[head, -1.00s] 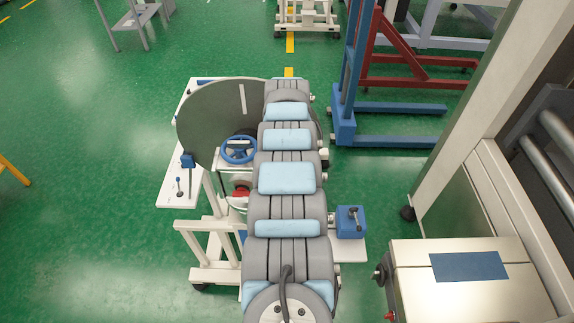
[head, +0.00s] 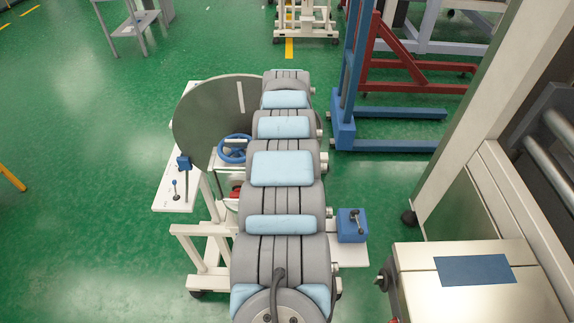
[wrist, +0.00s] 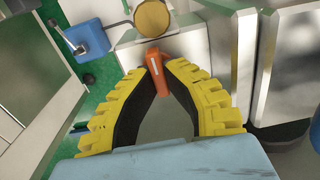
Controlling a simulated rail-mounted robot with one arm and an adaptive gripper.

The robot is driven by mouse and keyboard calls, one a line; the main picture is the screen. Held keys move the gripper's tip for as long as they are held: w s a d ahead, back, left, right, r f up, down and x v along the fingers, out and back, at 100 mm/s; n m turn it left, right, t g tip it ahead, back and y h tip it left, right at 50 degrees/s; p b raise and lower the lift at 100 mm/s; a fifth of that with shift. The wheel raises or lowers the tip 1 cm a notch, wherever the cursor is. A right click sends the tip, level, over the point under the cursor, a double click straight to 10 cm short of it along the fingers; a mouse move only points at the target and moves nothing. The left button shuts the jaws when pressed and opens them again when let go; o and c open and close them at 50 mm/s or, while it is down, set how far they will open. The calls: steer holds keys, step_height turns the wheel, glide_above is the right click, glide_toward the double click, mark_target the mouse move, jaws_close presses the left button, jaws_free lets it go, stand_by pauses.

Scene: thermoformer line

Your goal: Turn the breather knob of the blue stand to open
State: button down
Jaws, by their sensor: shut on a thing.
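In the wrist view my gripper (wrist: 158,72), with yellow and black fingers, is shut on an orange knob (wrist: 158,72) shaped like a short bar. The fingertips touch its sides, and it stands out between them. A pale block with a round brass disc (wrist: 153,17) is just beyond it. In the head view the stand is a white frame (head: 196,245) with a large dark disc (head: 205,115) and a blue handwheel (head: 233,149). My arm hides my gripper and the knob there. Whether the knob is at open cannot be told.
A blue box with a black lever (head: 352,225) sits right of my arm; it also shows in the wrist view (wrist: 86,38). A blue lever (head: 184,164) is on the left plate. A blue post (head: 346,110) and a machine (head: 470,295) stand right. Green floor is free at left.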

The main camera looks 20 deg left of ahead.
stand_by(0.3)
steer(key=c, duration=1.1)
jaws_free()
steer(key=shift+r, duration=0.1)
step_height(320, 180, up, 12)
steer(key=shift+f, duration=0.1)
